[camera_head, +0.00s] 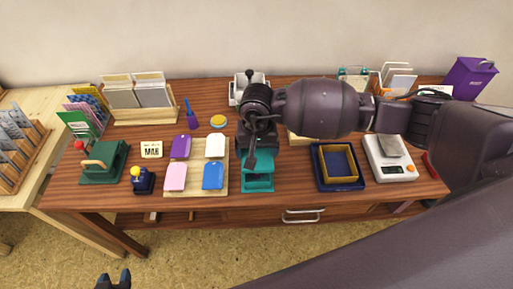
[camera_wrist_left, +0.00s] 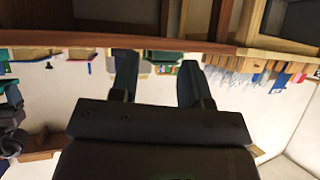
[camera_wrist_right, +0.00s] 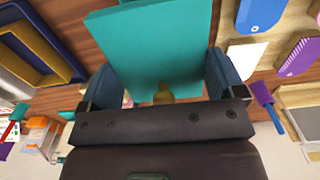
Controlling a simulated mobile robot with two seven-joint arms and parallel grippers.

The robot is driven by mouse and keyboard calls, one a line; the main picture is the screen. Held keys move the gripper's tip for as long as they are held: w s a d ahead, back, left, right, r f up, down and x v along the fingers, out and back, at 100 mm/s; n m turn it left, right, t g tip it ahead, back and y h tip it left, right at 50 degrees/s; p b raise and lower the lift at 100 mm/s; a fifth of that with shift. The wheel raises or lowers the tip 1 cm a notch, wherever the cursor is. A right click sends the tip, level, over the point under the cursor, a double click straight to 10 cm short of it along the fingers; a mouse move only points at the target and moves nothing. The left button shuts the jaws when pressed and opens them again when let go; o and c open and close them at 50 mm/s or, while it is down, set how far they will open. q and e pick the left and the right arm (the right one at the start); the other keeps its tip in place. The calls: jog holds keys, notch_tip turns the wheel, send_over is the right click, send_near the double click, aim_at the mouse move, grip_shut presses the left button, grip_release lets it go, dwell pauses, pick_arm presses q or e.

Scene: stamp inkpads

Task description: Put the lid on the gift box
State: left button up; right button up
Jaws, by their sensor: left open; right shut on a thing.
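My right gripper (camera_head: 252,146) is over the middle of the table, pointing down. In the right wrist view the right gripper (camera_wrist_right: 162,82) is shut on a flat teal piece (camera_wrist_right: 155,40), with one finger at each side; a small gold knob (camera_wrist_right: 163,93) shows between the fingers. In the head view teal surfaces (camera_head: 258,182) show below this gripper; I cannot tell whether they are one piece or a lid over a box. An open navy box or tray (camera_head: 319,178) with a gold inner frame (camera_head: 351,178) sits to the right. My left gripper (camera_head: 113,279) is open and empty, off the table's front edge.
A wooden tray (camera_head: 197,190) with several coloured pads lies left of the teal piece. A white scale (camera_head: 391,170) stands right of the navy box. A green press (camera_head: 103,163) and a yellow-knobbed stamp (camera_head: 143,182) are at the left. My right arm crosses the table's right half.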

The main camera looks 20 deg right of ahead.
jog(key=shift+f+b, duration=0.3)
jog(key=shift+f, duration=0.5)
jog(key=shift+f+b, duration=0.3)
jog(key=shift+f, duration=0.5)
jog(key=shift+f+b, duration=0.3)
jog(key=shift+f, duration=0.25)
pick_arm(q)
jog(key=shift+w+f+b, duration=0.1)
jog(key=shift+f+b, duration=0.3)
jog(key=shift+f, duration=0.75)
pick_arm(e)
jog(key=shift+f, duration=0.6)
pick_arm(q)
jog(key=shift+s+f, duration=0.25)
jog(key=shift+s+f+g+b, duration=0.15)
jog(key=shift+f+g+b, duration=0.15)
jog(key=shift+f+b, duration=0.25)
pick_arm(e)
jog(key=shift+f, duration=0.45)
jog(key=o, duration=0.6)
